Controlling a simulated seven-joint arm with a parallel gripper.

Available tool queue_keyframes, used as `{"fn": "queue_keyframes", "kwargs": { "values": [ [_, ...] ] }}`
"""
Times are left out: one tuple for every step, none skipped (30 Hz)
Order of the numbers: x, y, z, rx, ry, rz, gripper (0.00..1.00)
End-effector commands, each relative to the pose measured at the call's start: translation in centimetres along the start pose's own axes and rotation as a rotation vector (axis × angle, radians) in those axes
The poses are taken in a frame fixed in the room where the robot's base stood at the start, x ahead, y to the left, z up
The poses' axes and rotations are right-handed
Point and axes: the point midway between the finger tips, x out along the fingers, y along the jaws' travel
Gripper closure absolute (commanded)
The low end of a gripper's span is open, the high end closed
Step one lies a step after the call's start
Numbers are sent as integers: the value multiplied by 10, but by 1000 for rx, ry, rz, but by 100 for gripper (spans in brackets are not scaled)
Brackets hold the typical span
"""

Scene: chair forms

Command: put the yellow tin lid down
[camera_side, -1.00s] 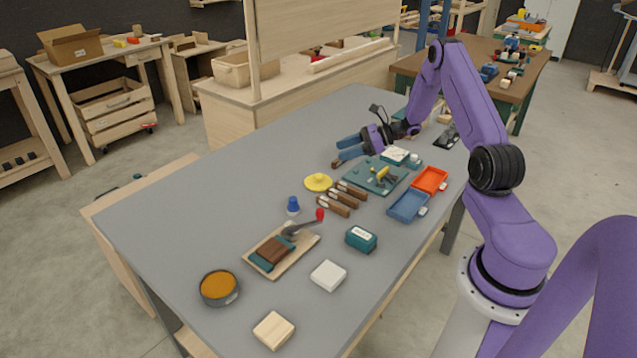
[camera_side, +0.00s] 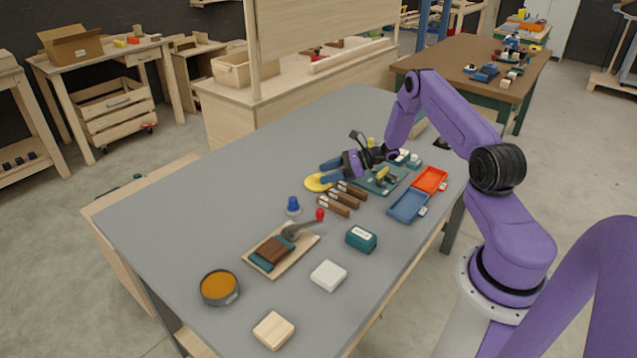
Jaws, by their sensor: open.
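The yellow tin lid (camera_side: 314,184) lies flat on the grey table, left of the row of chisels. The fingers overlap the right part of the lid in the picture. I cannot tell whether they touch it. An open round tin (camera_side: 219,288) with orange contents stands at the near left of the table.
Wooden-handled chisels (camera_side: 341,198) lie just in front of my gripper. A blue-capped bottle (camera_side: 293,205) stands left of them. A green mat (camera_side: 391,184) with small parts, a blue tray (camera_side: 408,206) and an orange tray (camera_side: 430,180) lie to the right. The table's left side is clear.

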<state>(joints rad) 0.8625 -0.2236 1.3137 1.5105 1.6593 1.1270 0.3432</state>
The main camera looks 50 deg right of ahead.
Motion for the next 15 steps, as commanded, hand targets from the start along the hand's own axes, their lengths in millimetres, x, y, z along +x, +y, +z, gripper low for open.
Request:
{"fn": "queue_keyframes", "kwargs": {
  "values": [
    [8, 1, 0, 0, 1, 3, 42],
    [12, 0, 0, 0, 0, 2, 42],
    [16, 0, 0, 0, 0, 1, 42],
    [17, 0, 0, 0, 0, 0, 42],
    [19, 0, 0, 1, 0, 0, 42],
    [20, 0, 0, 1, 0, 0, 42],
    [20, 0, 0, 1, 0, 0, 42],
    [20, 0, 0, 1, 0, 0, 42],
    [19, 0, 0, 1, 0, 0, 42],
    [19, 0, 0, 1, 0, 0, 42],
    [19, 0, 0, 1, 0, 0, 42],
    [19, 0, 0, 1, 0, 0, 52],
    [19, 0, 0, 1, 0, 0, 61],
    [19, 0, 0, 0, 0, 0, 71],
    [19, 0, 0, 0, 0, 0, 84]
  ]
}}
